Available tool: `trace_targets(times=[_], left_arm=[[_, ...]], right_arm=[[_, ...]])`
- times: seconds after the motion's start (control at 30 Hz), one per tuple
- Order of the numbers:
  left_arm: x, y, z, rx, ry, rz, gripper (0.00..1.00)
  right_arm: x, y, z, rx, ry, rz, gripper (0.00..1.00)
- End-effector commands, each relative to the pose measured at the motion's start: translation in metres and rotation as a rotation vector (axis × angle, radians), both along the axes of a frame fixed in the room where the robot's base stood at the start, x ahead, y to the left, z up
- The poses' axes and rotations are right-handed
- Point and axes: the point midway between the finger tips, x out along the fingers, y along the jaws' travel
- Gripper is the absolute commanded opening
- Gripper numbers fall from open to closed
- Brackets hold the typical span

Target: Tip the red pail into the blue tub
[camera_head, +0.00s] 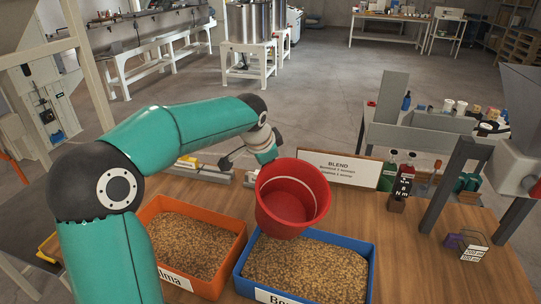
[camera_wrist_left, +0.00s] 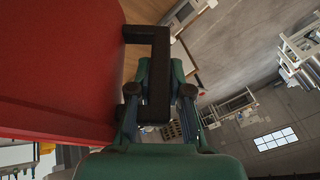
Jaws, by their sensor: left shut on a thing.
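The red pail (camera_head: 292,197) hangs over the back part of the blue tub (camera_head: 372,268), tilted with its mouth turned toward the head camera. Its inside shows red walls with a pale line; I see no grain in it. The tub holds a bed of tan grain or pellets. My left gripper (camera_head: 266,155) is behind the pail, partly hidden by it. In the left wrist view the gripper (camera_wrist_left: 157,95) is shut on the pail's dark square handle (camera_wrist_left: 150,35), with the red wall (camera_wrist_left: 60,80) filling the left side. My right gripper is out of view.
An orange tub (camera_head: 236,250) of similar grain stands left of the blue tub. A BLEND sign (camera_head: 338,170) stands behind. Small bottles and a labelled block (camera_head: 402,183) are to the right, near a grey stand (camera_head: 447,185). The wooden table right of the blue tub is mostly clear.

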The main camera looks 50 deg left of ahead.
Motion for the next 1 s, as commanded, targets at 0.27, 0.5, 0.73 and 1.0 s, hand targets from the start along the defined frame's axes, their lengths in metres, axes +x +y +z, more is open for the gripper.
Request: trace_targets(times=[0.27, 0.5, 0.73, 1.0], left_arm=[[-0.001, -0.001, -0.018, -0.107, 0.029, 0.005, 0.00], [-0.002, -0.004, -0.043, -0.242, 0.062, 0.006, 0.00], [-0.002, -0.007, -0.063, -0.348, 0.088, 0.004, 0.00], [-0.002, -0.008, -0.066, -0.367, 0.090, 0.001, 0.00]], right_arm=[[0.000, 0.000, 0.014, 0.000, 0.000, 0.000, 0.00], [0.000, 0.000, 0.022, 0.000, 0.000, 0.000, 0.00], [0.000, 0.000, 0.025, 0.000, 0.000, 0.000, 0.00], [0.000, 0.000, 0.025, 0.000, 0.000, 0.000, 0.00]])
